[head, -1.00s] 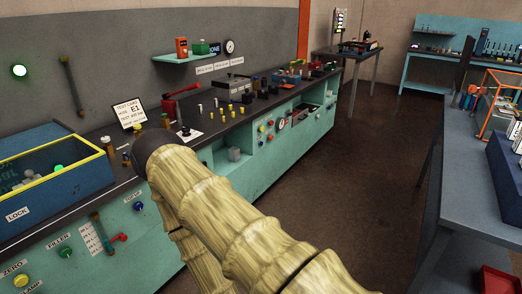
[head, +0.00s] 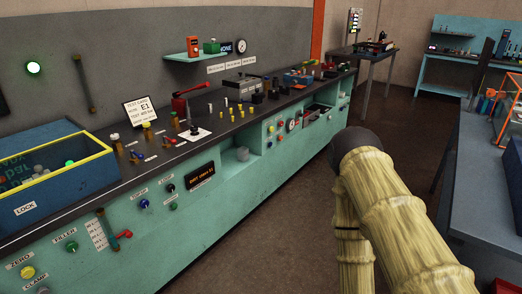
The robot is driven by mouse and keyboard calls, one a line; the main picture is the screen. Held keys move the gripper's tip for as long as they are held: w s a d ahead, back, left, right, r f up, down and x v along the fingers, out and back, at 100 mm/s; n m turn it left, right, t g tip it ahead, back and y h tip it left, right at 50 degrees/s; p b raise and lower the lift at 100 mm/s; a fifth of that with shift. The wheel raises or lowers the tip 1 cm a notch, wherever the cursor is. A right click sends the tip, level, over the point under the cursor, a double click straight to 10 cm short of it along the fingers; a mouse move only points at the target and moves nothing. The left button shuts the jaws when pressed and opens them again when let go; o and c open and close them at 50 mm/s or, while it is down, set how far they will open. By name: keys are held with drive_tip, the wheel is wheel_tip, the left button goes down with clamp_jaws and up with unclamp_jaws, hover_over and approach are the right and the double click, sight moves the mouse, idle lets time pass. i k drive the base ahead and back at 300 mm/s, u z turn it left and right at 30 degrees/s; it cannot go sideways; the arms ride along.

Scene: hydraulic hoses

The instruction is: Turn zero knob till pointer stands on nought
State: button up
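The zero knob (head: 27,272) is a round yellow knob on the teal bench front at the lower left, under a label reading ZERO. It is apart from my arm. A small round gauge (head: 293,124) sits on the bench front further along, and another dial gauge (head: 240,46) stands by the wall shelf. Both are too small to read a pointer, and I cannot tell which one belongs to the knob. My arm, in a yellowish sleeve with a dark rounded joint, fills the lower right. My gripper does not show.
A blue box with a yellow rim (head: 60,166) and a LOCK label stands on the left bench. A green filler knob (head: 72,246) and a red-handled valve (head: 124,234) are near the zero knob. Open brown floor (head: 290,225) lies right of the bench.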

sight(28, 272)
drive_tip(key=u, duration=1.55)
drive_tip(key=k, duration=0.3)
drive_tip(key=i, duration=0.3)
drive_tip(key=u, duration=0.6)
